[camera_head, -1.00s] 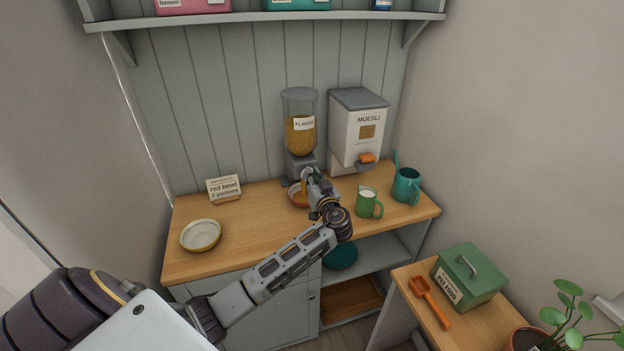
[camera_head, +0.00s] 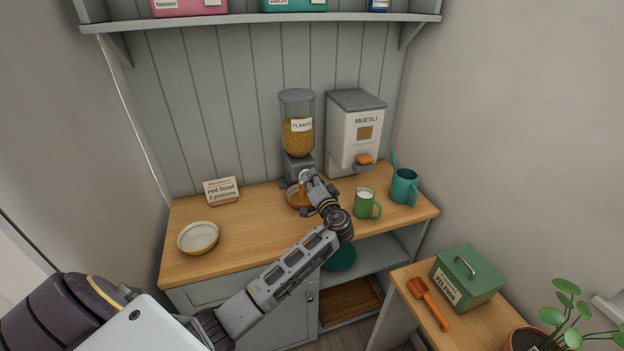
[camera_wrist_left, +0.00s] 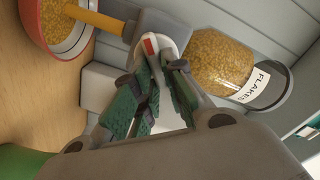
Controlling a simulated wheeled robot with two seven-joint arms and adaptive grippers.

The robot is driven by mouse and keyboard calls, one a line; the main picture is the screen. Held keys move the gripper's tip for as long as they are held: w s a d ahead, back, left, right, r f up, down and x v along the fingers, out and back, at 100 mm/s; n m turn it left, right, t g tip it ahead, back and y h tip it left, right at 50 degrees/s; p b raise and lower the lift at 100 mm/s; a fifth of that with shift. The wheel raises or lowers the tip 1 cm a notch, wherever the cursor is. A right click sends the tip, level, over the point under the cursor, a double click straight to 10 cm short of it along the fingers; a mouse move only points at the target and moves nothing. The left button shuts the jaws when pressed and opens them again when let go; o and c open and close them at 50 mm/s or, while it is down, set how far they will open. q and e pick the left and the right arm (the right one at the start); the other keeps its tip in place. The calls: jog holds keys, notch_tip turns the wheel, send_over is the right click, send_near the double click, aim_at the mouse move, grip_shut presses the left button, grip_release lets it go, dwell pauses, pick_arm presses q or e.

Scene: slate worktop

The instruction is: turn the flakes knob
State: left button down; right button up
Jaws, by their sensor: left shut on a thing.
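The flakes dispenser (camera_head: 297,125) stands at the back of the worktop, a clear hopper of golden flakes on a grey base. It also shows in the left wrist view (camera_wrist_left: 222,62). My left gripper (camera_head: 307,178) is at the front of its base. In the left wrist view, its green-padded fingers (camera_wrist_left: 155,72) are shut on the pale round knob (camera_wrist_left: 168,48), which has a red mark and is partly hidden. The red bowl (camera_wrist_left: 77,45) under the grey spout holds flakes. A golden column (camera_wrist_left: 95,17), like pouring flakes, runs from spout to bowl. My right gripper is not in view.
A muesli dispenser (camera_head: 354,135) stands to the right. A yellow-rimmed bowl (camera_head: 199,238) and a "red bowl" portions card (camera_head: 222,190) are left. The worktop's middle left is clear.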

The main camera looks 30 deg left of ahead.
pick_arm(q)
jog(key=shift+w+d+f+m+p, duration=0.15)
jog(key=shift+m+p, duration=0.35)
jog(key=shift+m, duration=0.75)
jog(key=shift+s+a+f+m+p, duration=0.15)
jog(key=shift+m+p, duration=0.35)
jog(key=shift+m, duration=0.7)
jog(key=shift+w+d+f+m+p, duration=0.15)
jog(key=shift+m+p, duration=0.35)
jog(key=shift+m, duration=0.75)
jog(key=c, duration=1.5)
grip_release()
jog(key=shift+v, duration=6.05)
jog(key=shift+f, duration=0.1)
